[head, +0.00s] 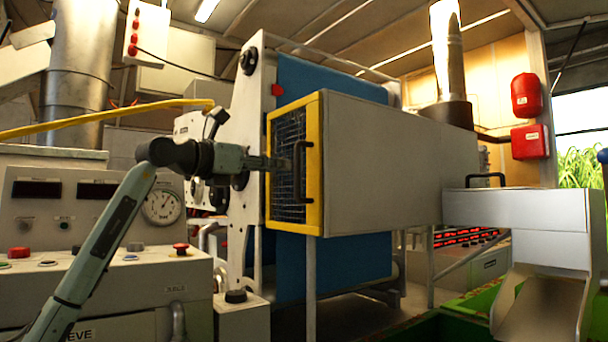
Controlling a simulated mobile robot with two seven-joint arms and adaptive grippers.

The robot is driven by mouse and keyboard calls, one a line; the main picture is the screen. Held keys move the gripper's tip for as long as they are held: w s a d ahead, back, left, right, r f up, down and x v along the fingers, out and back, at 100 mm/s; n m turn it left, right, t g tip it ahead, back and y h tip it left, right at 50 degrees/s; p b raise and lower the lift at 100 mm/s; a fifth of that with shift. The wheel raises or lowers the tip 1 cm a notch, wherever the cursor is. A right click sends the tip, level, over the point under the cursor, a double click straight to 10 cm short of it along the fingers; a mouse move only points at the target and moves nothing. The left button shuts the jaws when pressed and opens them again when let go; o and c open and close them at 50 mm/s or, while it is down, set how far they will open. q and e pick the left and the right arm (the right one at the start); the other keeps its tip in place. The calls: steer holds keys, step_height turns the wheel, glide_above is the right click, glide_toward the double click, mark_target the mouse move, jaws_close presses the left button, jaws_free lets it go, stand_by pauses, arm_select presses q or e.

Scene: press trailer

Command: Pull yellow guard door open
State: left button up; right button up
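The yellow guard door (313,165) is a yellow frame around dark wire mesh on the left end of a grey box-shaped housing (385,165). It looks closed, flush with the housing. A black upright bar handle (312,172) stands on its right side. My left gripper (287,163) reaches in from the left in front of the mesh, with its tips at or very near the handle. From this angle I cannot tell whether the fingers touch or enclose the handle, or how far apart they are. My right gripper is not in view.
A control panel (100,262) with a gauge and red buttons stands at the left, below my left arm. A white machine frame (247,130) and blue belt (350,265) are behind the door. A metal chute (545,305) is at the right.

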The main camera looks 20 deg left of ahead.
arm_select(q)
steer(key=p, duration=0.2)
glide_above(297, 194)
steer(key=shift+w+a, duration=0.1)
steer(key=shift+w, duration=0.25)
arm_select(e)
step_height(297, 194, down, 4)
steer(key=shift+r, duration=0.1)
arm_select(q)
jaws_close()
